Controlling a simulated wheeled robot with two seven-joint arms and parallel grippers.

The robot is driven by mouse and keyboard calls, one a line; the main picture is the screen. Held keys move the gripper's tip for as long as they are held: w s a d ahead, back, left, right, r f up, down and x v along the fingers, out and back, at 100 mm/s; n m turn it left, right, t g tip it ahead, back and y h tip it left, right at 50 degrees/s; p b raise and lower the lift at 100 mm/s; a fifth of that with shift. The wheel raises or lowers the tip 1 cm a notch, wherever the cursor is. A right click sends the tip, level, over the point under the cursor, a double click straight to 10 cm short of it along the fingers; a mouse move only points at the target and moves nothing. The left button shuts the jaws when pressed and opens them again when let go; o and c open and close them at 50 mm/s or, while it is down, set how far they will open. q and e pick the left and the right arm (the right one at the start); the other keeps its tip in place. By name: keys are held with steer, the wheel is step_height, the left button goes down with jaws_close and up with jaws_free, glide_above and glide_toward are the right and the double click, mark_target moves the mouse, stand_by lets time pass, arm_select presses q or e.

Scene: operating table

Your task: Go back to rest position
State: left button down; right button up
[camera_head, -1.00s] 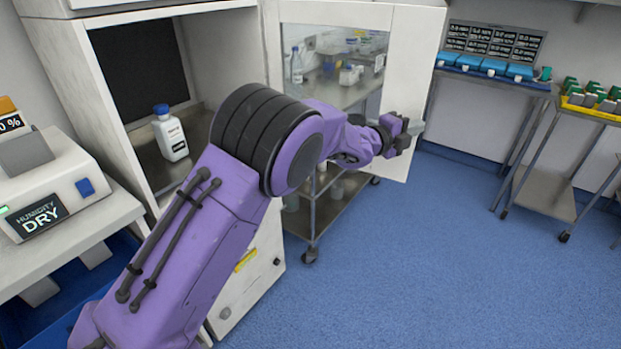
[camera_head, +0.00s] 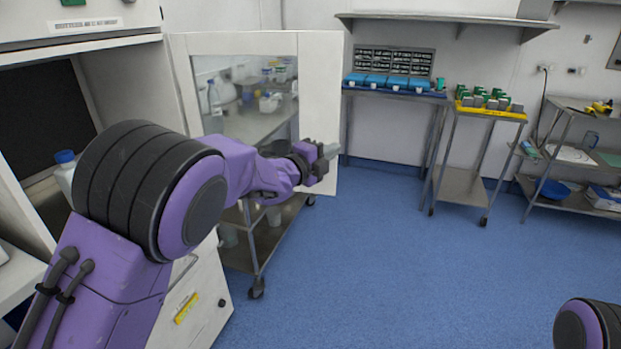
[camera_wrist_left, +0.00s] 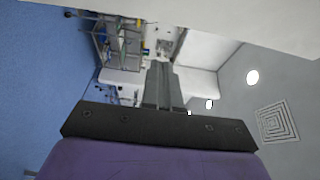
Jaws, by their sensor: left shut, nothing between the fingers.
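My left gripper (camera_head: 328,153) is shut and empty, in front of the free edge of the open cabinet door (camera_head: 319,85) in the head view. In the left wrist view the shut fingers (camera_wrist_left: 162,84) point into the room, with a white surface close across the top right. I cannot tell whether the gripper touches the door. My left arm crosses the left half of the head view. Part of my right arm (camera_head: 590,325) shows at the bottom right corner; its gripper is out of view.
The white cabinet (camera_head: 95,46) stands open at left, with a blue-capped bottle (camera_head: 65,170) partly hidden by my arm. A cart (camera_head: 266,240) stands behind the windowed door. Tables with blue boxes (camera_head: 385,83) and a yellow tray (camera_head: 490,112) line the back. Blue floor (camera_head: 400,275) is clear.

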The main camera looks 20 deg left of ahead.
arm_select(q)
steer(key=s+d+b, duration=0.1)
steer(key=s, duration=0.7)
steer(key=s+a+f+n+g+y+p, duration=0.1)
steer(key=s+a+f+n+y, duration=0.25)
steer(key=f+n, duration=0.45)
steer(key=s+a+f+n+g+y, duration=0.15)
steer(key=s+a+f+n, duration=0.25)
steer(key=f+n, duration=0.45)
steer(key=s+a+f+n+g+y+p, duration=0.1)
steer(key=s+a+f+n+y, duration=0.3)
steer(key=f+n, duration=0.4)
steer(key=s+a+f+n+g+p, duration=0.1)
steer(key=s+f+g, duration=0.2)
steer(key=s+f, duration=0.3)
steer(key=s+a+f+n+g+y, duration=0.1)
steer(key=s+f, duration=0.5)
steer(key=s, duration=0.8)
steer(key=s+a+f+n+g+y+p, duration=0.1)
steer(key=s+f+g, duration=0.4)
steer(key=s, duration=0.6)
steer(key=shift+a+f+n+g+p, duration=0.35)
steer(key=shift+a+f+n, duration=0.25)
steer(key=shift+n, duration=0.55)
steer(key=shift+w+d, duration=0.1)
steer(key=shift+d, duration=0.05)
